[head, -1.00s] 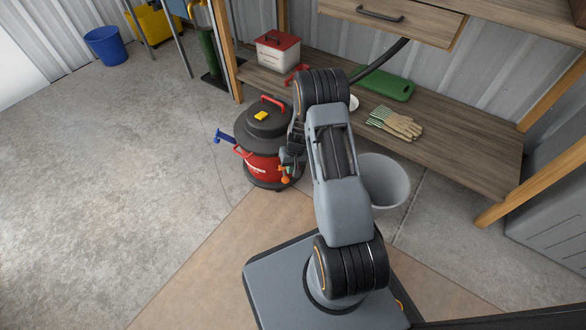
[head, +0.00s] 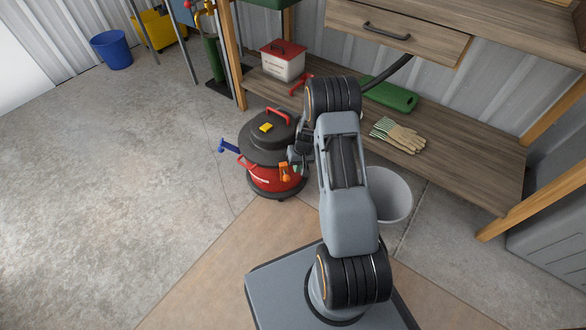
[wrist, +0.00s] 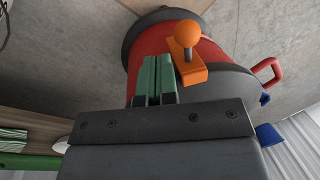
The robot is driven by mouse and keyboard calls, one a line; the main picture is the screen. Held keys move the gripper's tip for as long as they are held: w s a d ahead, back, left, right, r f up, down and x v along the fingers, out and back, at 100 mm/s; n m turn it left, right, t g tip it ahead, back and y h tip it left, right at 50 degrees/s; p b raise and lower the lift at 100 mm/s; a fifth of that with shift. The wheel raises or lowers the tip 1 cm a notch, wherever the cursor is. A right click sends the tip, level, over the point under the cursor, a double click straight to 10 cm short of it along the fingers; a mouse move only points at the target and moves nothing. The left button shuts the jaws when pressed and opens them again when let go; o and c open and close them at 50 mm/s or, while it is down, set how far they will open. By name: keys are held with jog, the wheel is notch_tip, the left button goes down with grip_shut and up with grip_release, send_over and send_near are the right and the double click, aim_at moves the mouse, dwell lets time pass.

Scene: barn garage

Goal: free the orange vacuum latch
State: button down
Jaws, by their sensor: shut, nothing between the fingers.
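The red and black vacuum (head: 262,148) stands upright on the floor left of my arm. Its orange latch (head: 284,172) is on the side of the red body facing me. In the wrist view the latch (wrist: 190,68) shows as an orange plate with a round knob. My gripper (head: 297,170) is beside the latch, just right of it in the head view. In the wrist view its green-padded fingers (wrist: 155,78) are shut and empty, close beside the latch plate. I cannot tell whether they touch it.
A blue fitting (head: 228,146) sticks out left of the vacuum. A grey bin (head: 388,195) stands right of my arm. The floor at left is clear.

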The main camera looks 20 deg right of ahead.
jog(key=s+d+r+p, duration=0.1)
jog(key=s+r+p, duration=0.2)
jog(key=r, duration=0.6)
jog(key=shift+s+r, duration=0.3)
jog(key=shift+s, duration=0.3)
jog(key=shift+d, duration=0.1)
jog(key=s+a+r+n+t+h, duration=0.1)
jog(key=s+a+r, duration=0.15)
jog(key=r, duration=0.55)
jog(key=s+a+r, duration=0.2)
jog(key=a+r, duration=0.2)
jog(key=r, duration=0.3)
jog(key=s+a+r+t+h, duration=0.1)
jog(key=s+a+r, duration=0.3)
jog(key=s+r, duration=0.4)
jog(key=shift+s+a+r+n+t, duration=0.35)
jog(key=shift+s+r+n+t, duration=0.05)
jog(key=shift+s, duration=1.55)
